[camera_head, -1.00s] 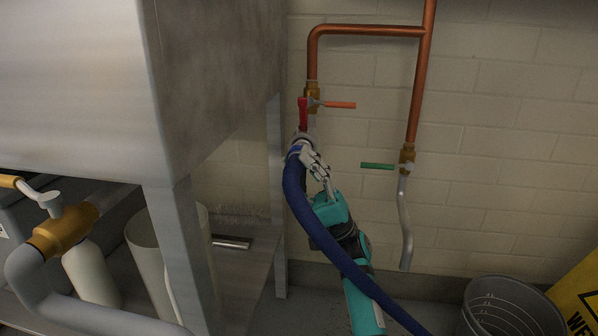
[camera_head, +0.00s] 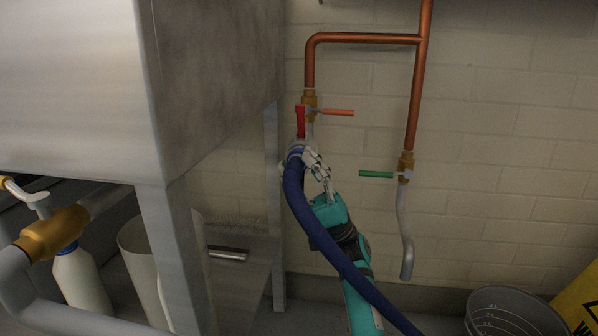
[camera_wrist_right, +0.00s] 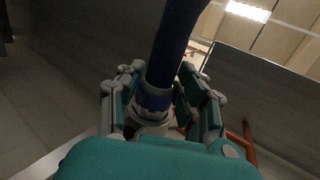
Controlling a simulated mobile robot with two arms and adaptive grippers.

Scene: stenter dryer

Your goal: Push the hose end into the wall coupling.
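The blue hose (camera_head: 327,243) rises in a curve to its hose end (camera_head: 296,153), which has a grey collar. My right gripper (camera_head: 312,162) has its fingers at the hose end. In the right wrist view, the fingers (camera_wrist_right: 165,95) lie on both sides of the hose end (camera_wrist_right: 152,108) and appear closed on it. The wall coupling (camera_head: 310,130) is the grey outlet under the brass valve with the orange handle. A red lever (camera_head: 300,121) stands beside it. The hose end is just below the coupling; whether they touch is hidden. My left gripper is not in view.
A metal sink unit (camera_head: 215,80) with a leg (camera_head: 273,200) stands close left of the coupling. A second outlet pipe (camera_head: 404,225) with a green handle (camera_head: 376,174) hangs to the right. A grey bucket (camera_head: 510,315) and yellow sign (camera_head: 580,305) are at lower right.

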